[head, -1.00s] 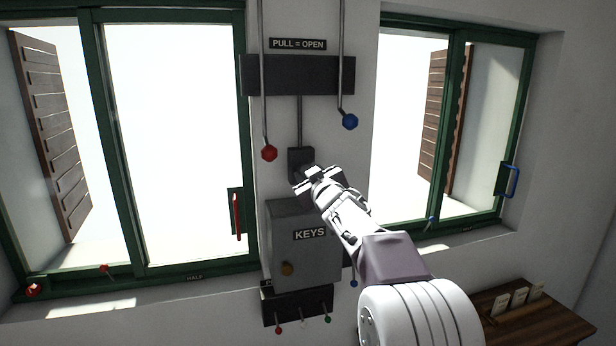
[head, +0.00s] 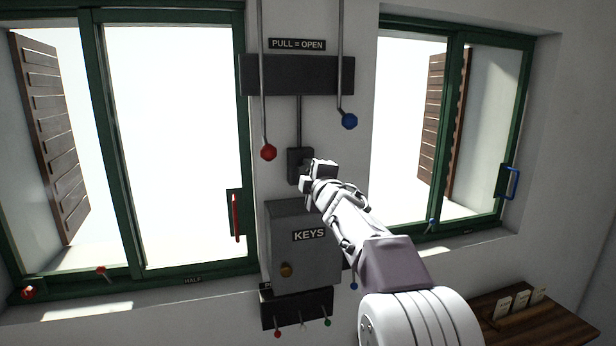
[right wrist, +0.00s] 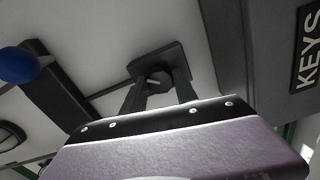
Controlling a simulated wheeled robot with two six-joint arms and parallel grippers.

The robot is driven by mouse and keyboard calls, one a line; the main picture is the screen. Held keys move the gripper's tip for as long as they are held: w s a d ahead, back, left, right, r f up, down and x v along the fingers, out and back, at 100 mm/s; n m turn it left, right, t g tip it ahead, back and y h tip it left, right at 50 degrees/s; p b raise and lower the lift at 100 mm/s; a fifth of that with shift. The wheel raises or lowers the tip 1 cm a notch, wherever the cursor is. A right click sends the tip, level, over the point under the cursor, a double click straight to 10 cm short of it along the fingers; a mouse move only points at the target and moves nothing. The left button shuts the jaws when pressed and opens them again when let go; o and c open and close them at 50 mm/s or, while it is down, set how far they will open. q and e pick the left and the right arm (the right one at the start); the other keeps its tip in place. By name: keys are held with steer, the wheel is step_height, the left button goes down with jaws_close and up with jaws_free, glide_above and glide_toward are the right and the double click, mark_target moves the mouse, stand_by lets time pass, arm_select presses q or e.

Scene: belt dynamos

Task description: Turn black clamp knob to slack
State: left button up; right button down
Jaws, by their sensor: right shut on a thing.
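The dark clamp block (head: 296,158) sits on the wall at the lower end of a thin rod, under the dark rail with the "PULL = OPEN" label. My right gripper (head: 310,174) reaches it from the lower right and hides the knob in the head view. In the right wrist view the black clamp knob (right wrist: 158,80) shows in front of its dark plate, between the two fingers of my right gripper (right wrist: 160,90). The gripper is shut on the knob. My left gripper is not in view.
A grey KEYS box (head: 305,260) is just below the clamp. Two hanging rods end in a red knob (head: 268,152) and a blue knob (head: 349,121) on either side. Green-framed windows flank the wall strip. A wooden table (head: 530,325) stands lower right.

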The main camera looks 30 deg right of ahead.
steer(key=n, duration=0.3)
steer(key=shift+f+n, duration=0.2)
steer(key=shift+n, duration=0.1)
steer(key=shift+n+b, duration=0.5)
steer(key=shift+n, duration=1.3)
steer(key=c, duration=0.9)
jaws_free()
steer(key=shift+c, duration=0.2)
steer(key=shift+s+r, duration=0.1)
steer(key=shift+s, duration=0.1)
